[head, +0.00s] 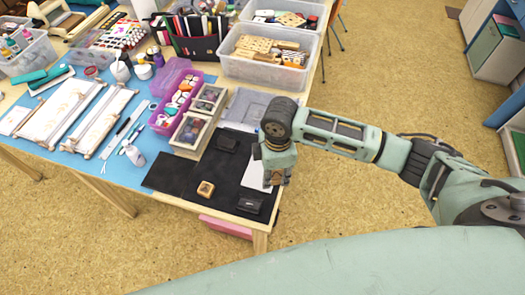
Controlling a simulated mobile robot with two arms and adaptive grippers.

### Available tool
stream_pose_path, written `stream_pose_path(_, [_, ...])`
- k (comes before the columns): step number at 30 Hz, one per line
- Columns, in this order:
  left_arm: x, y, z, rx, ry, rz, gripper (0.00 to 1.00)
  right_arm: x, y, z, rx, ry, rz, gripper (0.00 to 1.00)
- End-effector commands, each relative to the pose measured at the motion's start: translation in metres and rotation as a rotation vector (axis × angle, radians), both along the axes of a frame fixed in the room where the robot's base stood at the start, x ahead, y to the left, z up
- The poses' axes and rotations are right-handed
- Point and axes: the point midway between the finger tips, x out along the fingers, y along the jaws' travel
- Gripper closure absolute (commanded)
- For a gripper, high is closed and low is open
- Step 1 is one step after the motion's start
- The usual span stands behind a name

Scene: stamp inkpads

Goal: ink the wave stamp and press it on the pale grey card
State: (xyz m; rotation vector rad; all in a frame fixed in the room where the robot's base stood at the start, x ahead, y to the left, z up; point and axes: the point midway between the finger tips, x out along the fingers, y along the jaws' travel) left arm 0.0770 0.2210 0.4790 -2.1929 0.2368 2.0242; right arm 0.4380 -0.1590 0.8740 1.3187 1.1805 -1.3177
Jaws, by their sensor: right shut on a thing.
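My right gripper (274,180) is over the right part of the black mat (190,172), near the table's front right corner. It is shut on a small brownish thing, mostly hidden by the fingers; I cannot tell whether this is the wave stamp. A pale card (257,178) lies on the mat behind and beside the gripper, partly covered by it. A wooden stamp block (205,189) stands on the mat to the left, its picture too small to read. One dark inkpad (249,204) lies near the front edge, another (227,143) farther back. My left gripper is out of view.
Small trays with jars (190,131) and an open purple box (176,97) stand left of and behind the mat. Clear bins (268,57) fill the back. White rollers or frames (66,112) lie on the blue mat (133,165).

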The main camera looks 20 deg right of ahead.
Motion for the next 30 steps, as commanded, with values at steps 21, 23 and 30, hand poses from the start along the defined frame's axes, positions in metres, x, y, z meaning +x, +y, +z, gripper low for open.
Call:
stream_pose_path(21, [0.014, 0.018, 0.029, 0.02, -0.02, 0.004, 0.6, 0.072, 0.013, -0.005, -0.012, -0.038, 1.085, 0.88])
stream_pose_path(23, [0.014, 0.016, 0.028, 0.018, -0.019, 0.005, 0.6, 0.073, 0.013, -0.006, -0.011, -0.039, 1.099, 0.88])
stream_pose_path(30, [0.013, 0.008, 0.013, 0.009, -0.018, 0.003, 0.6, 0.073, 0.013, -0.021, -0.012, -0.039, 1.104, 0.88])
